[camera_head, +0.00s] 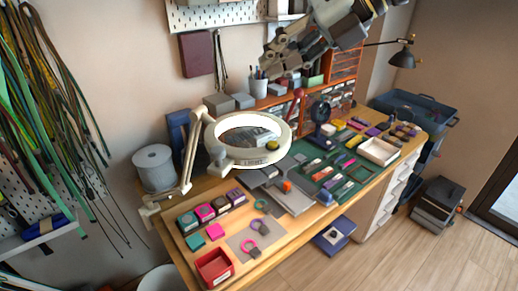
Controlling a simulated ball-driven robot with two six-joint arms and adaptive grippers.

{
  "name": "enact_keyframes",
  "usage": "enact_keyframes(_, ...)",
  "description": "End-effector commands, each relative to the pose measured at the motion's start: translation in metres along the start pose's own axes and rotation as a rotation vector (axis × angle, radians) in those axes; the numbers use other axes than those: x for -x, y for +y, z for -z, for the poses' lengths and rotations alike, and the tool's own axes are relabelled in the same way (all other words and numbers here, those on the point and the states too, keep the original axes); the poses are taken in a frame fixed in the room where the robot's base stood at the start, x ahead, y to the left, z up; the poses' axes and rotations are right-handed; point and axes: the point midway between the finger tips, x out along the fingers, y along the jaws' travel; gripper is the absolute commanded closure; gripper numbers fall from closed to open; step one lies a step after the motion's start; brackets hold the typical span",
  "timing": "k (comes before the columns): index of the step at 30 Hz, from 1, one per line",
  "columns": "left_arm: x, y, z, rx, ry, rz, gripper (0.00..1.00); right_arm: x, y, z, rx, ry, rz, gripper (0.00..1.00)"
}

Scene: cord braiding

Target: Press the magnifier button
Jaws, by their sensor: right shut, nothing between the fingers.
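The magnifier (284,152) is a white ring lamp on a jointed white arm (190,150) clamped at the bench's left side. Its ring stands above the bench, and the front block carries small dark lettering that seems to read LIGHT. A small olive-yellow round spot (272,146) shows at the right inside of the ring; I cannot tell whether it is a button or something seen through the lens. My right gripper (272,62) is shut and empty, high in the picture, above and behind the ring and apart from it. My left gripper is not in view.
The wooden bench (215,270) holds a red tray (214,268), small coloured boxes, a green mat with tools and a white spool (155,167). A small dark round stand (320,112) is right of the ring. Cords hang at the left. Floor is clear at lower right.

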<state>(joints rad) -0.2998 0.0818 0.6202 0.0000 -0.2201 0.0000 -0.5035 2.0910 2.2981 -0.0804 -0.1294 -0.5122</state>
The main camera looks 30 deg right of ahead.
Motion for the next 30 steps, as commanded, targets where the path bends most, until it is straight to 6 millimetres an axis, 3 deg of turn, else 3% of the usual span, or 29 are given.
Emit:
enact_keyframes(6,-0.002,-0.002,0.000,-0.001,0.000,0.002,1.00,-0.004,-0.001,0.009,0.083,0.057,0.054,1.00)
enact_keyframes(20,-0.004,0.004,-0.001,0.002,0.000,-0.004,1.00,-0.006,-0.003,0.011,0.084,0.060,0.057,1.00)
enact_keyframes(30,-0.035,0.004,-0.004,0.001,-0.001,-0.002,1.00,-0.026,-0.021,0.026,0.083,0.059,0.056,1.00)
